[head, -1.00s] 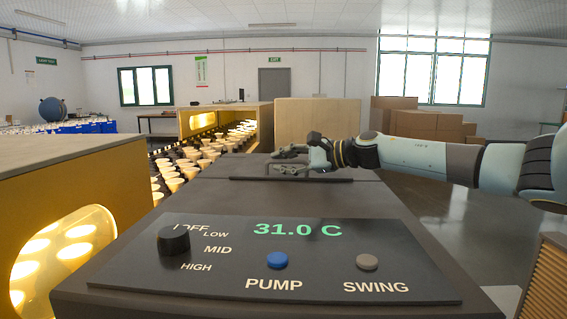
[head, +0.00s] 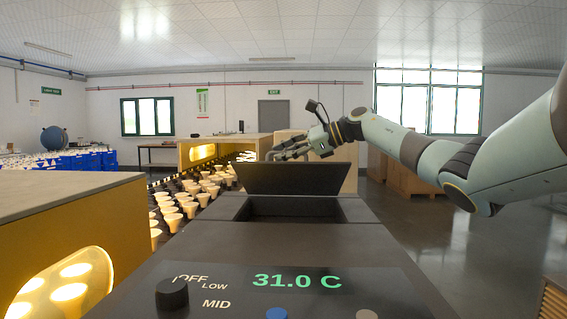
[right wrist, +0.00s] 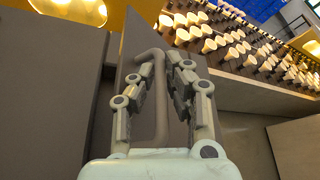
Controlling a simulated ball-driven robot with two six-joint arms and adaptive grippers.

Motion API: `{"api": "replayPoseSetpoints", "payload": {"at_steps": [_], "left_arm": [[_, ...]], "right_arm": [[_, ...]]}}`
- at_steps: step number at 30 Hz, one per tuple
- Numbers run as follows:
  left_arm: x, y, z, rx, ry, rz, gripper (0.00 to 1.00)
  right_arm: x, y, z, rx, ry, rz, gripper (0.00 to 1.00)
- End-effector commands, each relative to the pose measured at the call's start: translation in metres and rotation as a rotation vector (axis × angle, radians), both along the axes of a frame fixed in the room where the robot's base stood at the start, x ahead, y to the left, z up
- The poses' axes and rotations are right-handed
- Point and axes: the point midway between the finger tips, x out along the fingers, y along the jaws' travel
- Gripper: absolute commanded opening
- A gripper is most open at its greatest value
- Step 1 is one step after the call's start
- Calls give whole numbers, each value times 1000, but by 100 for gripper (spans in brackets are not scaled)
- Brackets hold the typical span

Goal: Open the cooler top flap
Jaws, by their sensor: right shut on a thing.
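The cooler (head: 300,240) is a dark box in front of me with a panel reading 31.0 C. Its top flap (head: 292,178) is swung up and stands steeply tilted at the far side of the dark top opening (head: 293,209). My right gripper (head: 285,151) is at the flap's upper edge. In the right wrist view, my right gripper (right wrist: 164,75) is shut on the flap's bent grey handle (right wrist: 160,118), with the fingers on both sides of it. My left gripper is out of view.
Yellow housings with lit bulbs (head: 75,240) stand at the left. Rows of bulbs (head: 185,200) run between that housing and the cooler. A knob (head: 172,293) sits on the cooler's panel. Cardboard boxes (head: 400,178) stand behind on the right.

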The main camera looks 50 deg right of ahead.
Motion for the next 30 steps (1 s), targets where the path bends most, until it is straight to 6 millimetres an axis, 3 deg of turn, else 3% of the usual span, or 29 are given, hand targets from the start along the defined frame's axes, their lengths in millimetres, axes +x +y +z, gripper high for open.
{"api": "replayPoseSetpoints", "payload": {"at_steps": [4,20,21,23,30], "left_arm": [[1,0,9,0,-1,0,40],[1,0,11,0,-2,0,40],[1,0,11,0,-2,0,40],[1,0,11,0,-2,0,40],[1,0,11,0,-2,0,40]], "right_arm": [[5,-5,11,36,23,0,0],[7,-9,12,53,41,0,0],[7,-9,12,53,41,0,14],[7,-9,12,53,41,0,21],[7,-9,12,52,41,0,21]]}}
